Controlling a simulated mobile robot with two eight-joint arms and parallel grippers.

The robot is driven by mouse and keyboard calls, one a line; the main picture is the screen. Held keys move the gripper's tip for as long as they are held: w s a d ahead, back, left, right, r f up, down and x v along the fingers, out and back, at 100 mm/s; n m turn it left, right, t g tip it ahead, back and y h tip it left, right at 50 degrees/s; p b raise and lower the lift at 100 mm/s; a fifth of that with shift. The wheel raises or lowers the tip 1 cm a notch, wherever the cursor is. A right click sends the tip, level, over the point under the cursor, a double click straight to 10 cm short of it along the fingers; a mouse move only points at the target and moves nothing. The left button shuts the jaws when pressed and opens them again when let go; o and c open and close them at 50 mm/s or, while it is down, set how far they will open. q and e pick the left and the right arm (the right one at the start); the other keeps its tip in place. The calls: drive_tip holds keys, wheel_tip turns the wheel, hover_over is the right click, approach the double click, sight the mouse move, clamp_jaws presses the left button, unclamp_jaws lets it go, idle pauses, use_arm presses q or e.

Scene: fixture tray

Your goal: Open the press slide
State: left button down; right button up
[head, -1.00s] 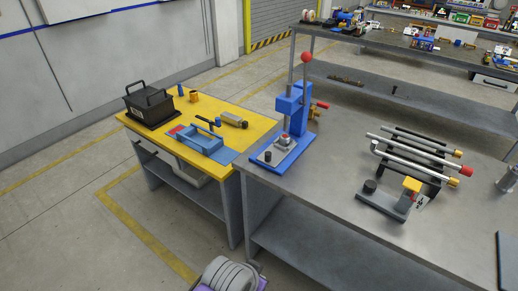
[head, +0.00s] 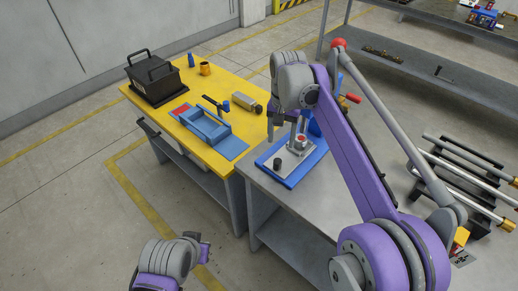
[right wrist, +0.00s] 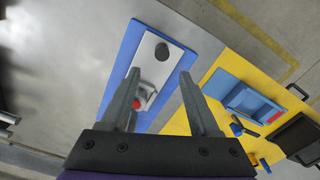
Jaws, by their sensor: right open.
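The press has a blue base (head: 312,160) at the left corner of the grey bench, and a red ball (head: 338,43) tops its lever. A silver slide plate (head: 285,158) with a dark round knob (head: 277,163) lies on the base. They also show in the right wrist view as the plate (right wrist: 178,58) and knob (right wrist: 162,52). My right gripper (head: 283,130) is open and empty above the plate; its fingertips (right wrist: 161,76) point toward the knob end. My right arm hides much of the press column. Part of my left arm shows at the bottom left, without visible fingers.
A yellow table (head: 232,95) adjoins the bench on the left, with a blue tray (head: 205,128), a black case (head: 155,78) and small parts. A rack of metal rods (head: 465,165) stands on the bench at right. Floor in front is clear.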

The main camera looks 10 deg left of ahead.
sight(278, 161)
drive_tip(key=f, duration=1)
drive_tip(key=shift+a+f+b, duration=0.25)
drive_tip(key=shift+f+b, duration=0.1)
drive_tip(key=shift+b, duration=0.05)
clamp_jaws()
idle(0.9)
